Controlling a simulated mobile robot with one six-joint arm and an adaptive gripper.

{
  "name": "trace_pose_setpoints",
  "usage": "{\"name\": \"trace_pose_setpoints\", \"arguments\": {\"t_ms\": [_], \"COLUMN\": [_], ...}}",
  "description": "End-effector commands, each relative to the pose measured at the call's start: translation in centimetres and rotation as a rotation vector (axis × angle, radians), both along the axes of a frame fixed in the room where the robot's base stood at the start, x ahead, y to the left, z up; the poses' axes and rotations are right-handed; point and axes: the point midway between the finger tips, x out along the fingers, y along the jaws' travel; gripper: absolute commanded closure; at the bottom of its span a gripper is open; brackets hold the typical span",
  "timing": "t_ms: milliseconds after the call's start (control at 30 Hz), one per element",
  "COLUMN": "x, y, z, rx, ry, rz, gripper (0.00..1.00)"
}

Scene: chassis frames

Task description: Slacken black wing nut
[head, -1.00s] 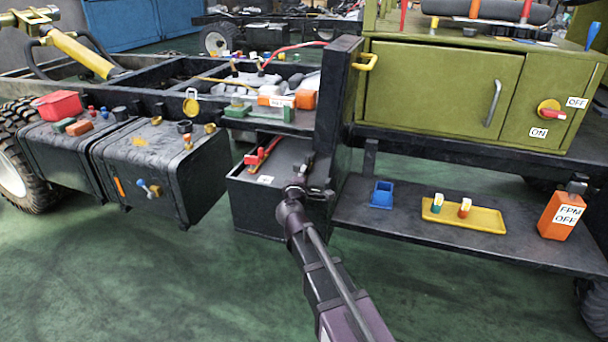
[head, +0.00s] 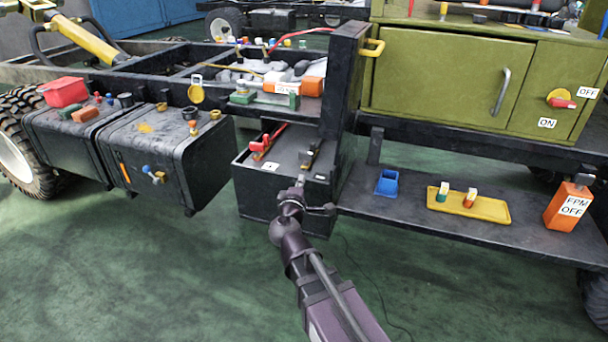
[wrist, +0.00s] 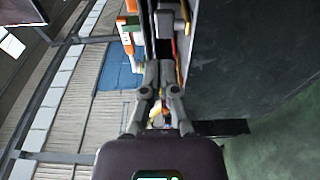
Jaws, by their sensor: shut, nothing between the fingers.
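A black battery box (head: 262,200) sits low under the chassis. On its top are a red clamp (head: 264,143) and a dark clamp (head: 312,155) near the black upright post. The black wing nut cannot be told apart from the dark parts around it. My gripper (head: 302,182) is in front of the box's right front edge, overlapping it in the head view, with the dark clamp beyond it. In the wrist view, the fingers of my gripper (wrist: 167,66) are together and hold nothing. I cannot tell whether they touch anything.
The black post (head: 343,85) rises just beyond my gripper. A shelf to the right carries a blue holder (head: 387,183), a yellow tray (head: 492,212) and an orange FPM OFF block (head: 567,206). A black tank (head: 160,170) stands left. Green floor (head: 200,270) in front is clear.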

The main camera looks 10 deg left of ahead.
Motion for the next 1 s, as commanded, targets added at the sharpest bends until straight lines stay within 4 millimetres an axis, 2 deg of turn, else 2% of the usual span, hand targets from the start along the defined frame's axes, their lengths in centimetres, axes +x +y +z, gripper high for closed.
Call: {"name": "trace_pose_setpoints", "arguments": {"t_ms": [133, 467, 667, 1000], "x": [-1.0, -1.1, -0.9, 1.1], "y": [0.0, 0.1, -0.1, -1.9], "z": [0.0, 0.0, 0.3, 2.7], "rx": [0.0, 0.0, 0.0, -0.001], "ry": [0.0, 0.0, 0.006, 0.103], "rz": [0.0, -0.001, -0.01, -0.146], "gripper": [1.0, 1.0, 0.44, 0.43]}}
